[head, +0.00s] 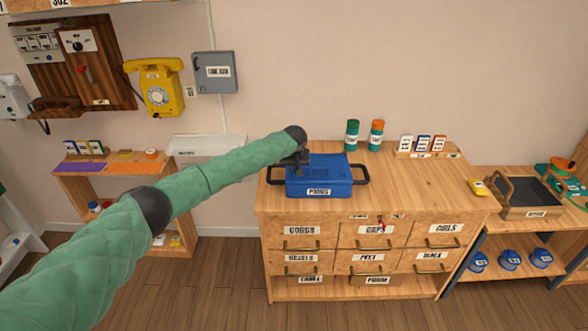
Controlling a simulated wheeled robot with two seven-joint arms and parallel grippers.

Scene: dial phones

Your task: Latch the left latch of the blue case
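The blue case (327,175) sits on top of the wooden drawer cabinet (420,185), with a white label on its front and a dark handle on each side. Its lid looks down. My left arm reaches in from the left, and my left gripper (298,160) is at the case's upper left edge, touching it or just above it. The gripper is small and dark, so its fingers cannot be made out. The left latch is hidden or too small to tell. My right gripper is not in view.
Two small bottles (352,135) and a card rack (425,147) stand at the cabinet's back. A dark tray (530,195) lies on the lower table to the right. A yellow phone (160,88) hangs on the wall.

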